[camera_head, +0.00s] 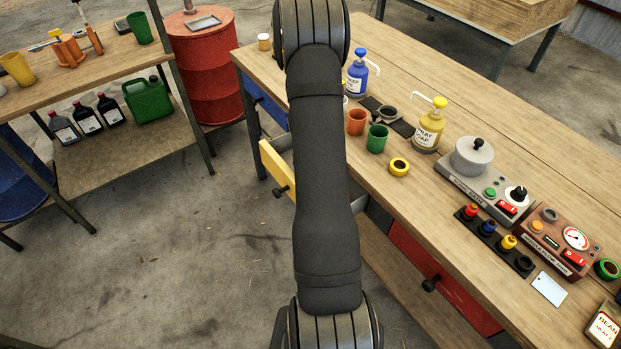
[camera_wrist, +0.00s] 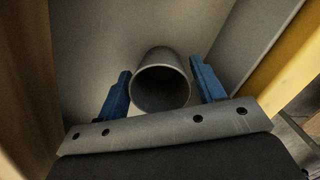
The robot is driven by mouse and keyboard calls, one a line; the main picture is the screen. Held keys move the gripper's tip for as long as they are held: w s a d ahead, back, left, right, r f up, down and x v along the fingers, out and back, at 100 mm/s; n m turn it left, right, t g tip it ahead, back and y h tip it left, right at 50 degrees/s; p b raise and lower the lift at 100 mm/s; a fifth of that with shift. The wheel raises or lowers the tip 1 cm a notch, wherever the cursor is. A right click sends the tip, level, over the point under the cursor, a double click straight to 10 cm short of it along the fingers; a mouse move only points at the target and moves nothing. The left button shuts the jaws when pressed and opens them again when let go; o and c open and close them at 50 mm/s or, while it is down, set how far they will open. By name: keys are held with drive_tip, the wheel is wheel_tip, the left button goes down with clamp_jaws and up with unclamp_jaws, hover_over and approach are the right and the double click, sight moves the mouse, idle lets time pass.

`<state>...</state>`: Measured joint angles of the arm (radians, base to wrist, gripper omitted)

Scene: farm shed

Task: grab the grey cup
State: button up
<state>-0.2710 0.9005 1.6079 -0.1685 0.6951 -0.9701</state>
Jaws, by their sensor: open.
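The grey cup (camera_wrist: 160,84) shows in the wrist view between the two blue fingers of my gripper (camera_wrist: 160,68). Its round mouth faces the camera. The fingers are open, one on each side of the cup, with a visible gap on both sides. The cup is inside a pale box-like space with walls around it. In the head view my arm hides the cup and my gripper.
A yellow drawer front (camera_head: 275,170) stands out from the workbench (camera_head: 470,90); a yellow panel (camera_wrist: 290,75) borders the space at right in the wrist view. An orange cup (camera_head: 356,122), green cup (camera_head: 377,138) and yellow soap bottle (camera_head: 430,125) stand on the bench.

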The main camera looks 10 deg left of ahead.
drive_tip(key=shift+f, duration=0.3)
drive_tip(key=c, duration=0.7)
drive_tip(key=shift+r, duration=0.15)
